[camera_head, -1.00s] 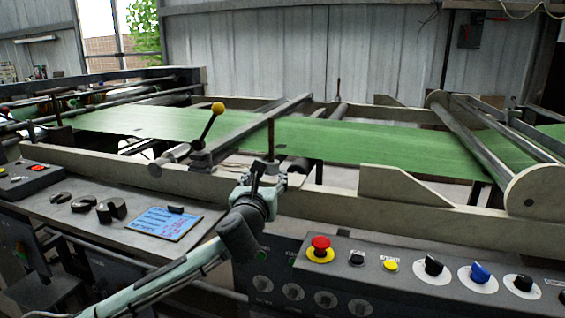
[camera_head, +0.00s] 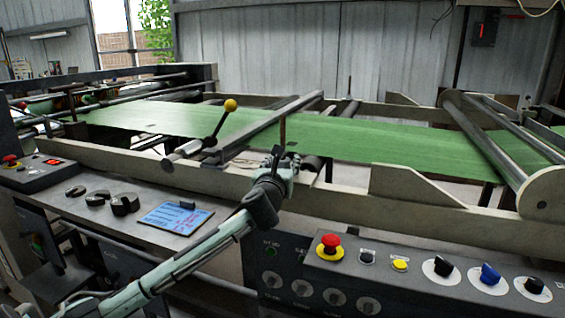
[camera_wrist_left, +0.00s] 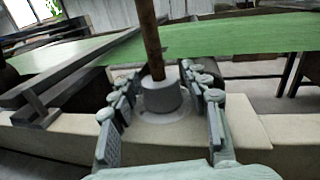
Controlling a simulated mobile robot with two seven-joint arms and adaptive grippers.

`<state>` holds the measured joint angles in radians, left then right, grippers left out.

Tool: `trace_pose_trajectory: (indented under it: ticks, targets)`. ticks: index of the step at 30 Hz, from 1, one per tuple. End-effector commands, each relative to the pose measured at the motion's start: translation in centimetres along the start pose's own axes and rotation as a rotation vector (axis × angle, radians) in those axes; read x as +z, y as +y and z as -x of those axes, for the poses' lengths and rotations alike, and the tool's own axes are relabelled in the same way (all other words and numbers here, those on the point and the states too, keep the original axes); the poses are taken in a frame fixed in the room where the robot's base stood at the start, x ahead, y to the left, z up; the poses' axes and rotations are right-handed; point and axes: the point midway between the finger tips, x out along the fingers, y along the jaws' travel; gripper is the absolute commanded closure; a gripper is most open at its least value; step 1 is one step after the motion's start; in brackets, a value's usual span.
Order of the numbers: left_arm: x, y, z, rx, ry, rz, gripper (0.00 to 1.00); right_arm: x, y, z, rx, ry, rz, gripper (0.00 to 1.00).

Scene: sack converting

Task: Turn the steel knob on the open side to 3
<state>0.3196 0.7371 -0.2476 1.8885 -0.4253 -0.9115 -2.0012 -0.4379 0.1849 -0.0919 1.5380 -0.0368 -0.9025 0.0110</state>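A grey steel knob-like cylinder (camera_wrist_left: 161,98) with a brown rod (camera_wrist_left: 150,38) rising from it stands on a round flange on the machine's pale side rail. The rod also shows in the head view (camera_head: 283,131). My left gripper (camera_head: 277,158) is at the rod's foot and hides the cylinder there. In the left wrist view its two fingers (camera_wrist_left: 160,108) are spread on either side of the cylinder, with gaps visible. I cannot make out any scale or number on it. My right gripper is not in view.
The pale side rail (camera_head: 330,197) runs under my left gripper. A yellow-balled lever (camera_head: 230,105) stands to its left, beside the green web (camera_head: 400,140). A control panel with a red button (camera_head: 331,243) and a blue card (camera_head: 175,217) lie in front.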

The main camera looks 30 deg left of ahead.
Motion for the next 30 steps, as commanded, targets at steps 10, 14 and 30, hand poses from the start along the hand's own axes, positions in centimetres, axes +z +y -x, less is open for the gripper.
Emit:
trace_pose_trajectory:
  ticks: [10,14,30]
  targets:
    - [-0.01,0.01,0.02,0.000,0.000,0.000,0.95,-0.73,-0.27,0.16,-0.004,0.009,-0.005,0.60]
    - [-0.01,0.04,0.02,-0.009,0.000,-0.001,0.95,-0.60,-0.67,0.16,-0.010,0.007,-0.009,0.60]
    - [-0.08,0.38,-0.05,-0.326,0.017,-0.011,0.95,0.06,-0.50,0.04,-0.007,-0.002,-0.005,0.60]
